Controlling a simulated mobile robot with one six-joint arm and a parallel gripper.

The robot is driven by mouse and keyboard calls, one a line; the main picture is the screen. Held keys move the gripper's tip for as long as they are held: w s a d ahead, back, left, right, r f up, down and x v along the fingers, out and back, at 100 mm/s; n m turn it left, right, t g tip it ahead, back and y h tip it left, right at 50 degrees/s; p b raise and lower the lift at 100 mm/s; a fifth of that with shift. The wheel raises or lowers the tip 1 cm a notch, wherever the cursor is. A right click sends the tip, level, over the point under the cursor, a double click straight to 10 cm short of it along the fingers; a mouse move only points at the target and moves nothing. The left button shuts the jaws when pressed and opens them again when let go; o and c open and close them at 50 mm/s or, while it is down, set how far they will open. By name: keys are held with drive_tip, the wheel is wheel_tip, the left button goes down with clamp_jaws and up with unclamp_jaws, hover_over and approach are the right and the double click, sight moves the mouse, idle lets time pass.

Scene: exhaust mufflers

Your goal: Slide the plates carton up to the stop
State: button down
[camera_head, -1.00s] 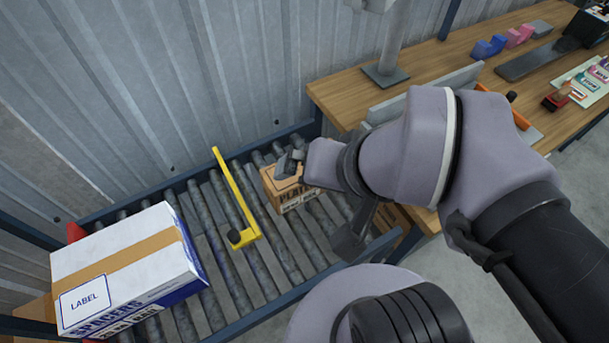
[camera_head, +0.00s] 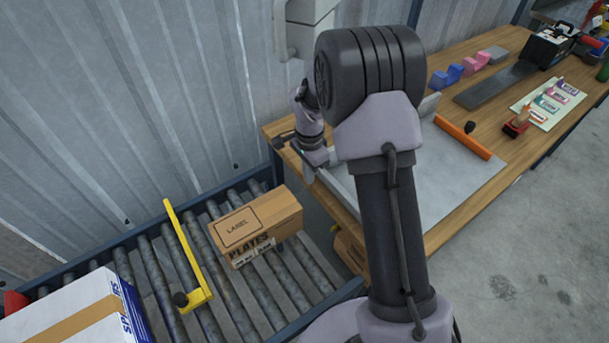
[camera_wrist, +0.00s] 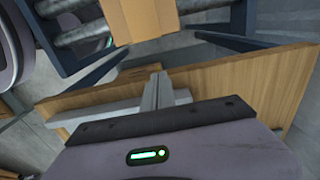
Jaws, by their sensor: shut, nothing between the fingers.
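The plates carton (camera_head: 262,222) is a brown box with a label on top and dark lettering on its side. It lies on the roller conveyor, right of the yellow stop (camera_head: 187,252), with a narrow strip of rollers showing between them. My gripper (camera_head: 309,175) is shut and empty, raised beyond the carton's right side near the bench edge, and apart from it. In the wrist view its fingers (camera_wrist: 156,90) are together, and part of the carton (camera_wrist: 140,14) shows at the top. The stop is not in the wrist view.
A white spacers carton (camera_head: 85,312) lies on the rollers left of the stop. The wooden bench (camera_head: 450,215) borders the conveyor's right end and holds a grey plate, an orange-handled piece and several small items. A corrugated wall (camera_head: 110,110) stands behind.

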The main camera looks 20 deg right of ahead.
sight(277, 210)
drive_tip(key=s+a+f+b, duration=0.1)
drive_tip(key=a+f+b, duration=0.2)
drive_tip(key=f, duration=0.5)
drive_tip(key=shift+s+a+b, duration=0.35)
drive_tip(key=shift+a+b, duration=0.05)
drive_tip(key=shift+b, duration=0.2)
drive_tip(key=a, duration=0.2)
drive_tip(key=s+a, duration=0.1)
drive_tip(key=a, duration=0.1)
drive_tip(key=s+a, duration=0.1)
drive_tip(key=a, duration=0.1)
drive_tip(key=shift+s+a+b, duration=0.1)
drive_tip(key=shift+a+b, duration=0.3)
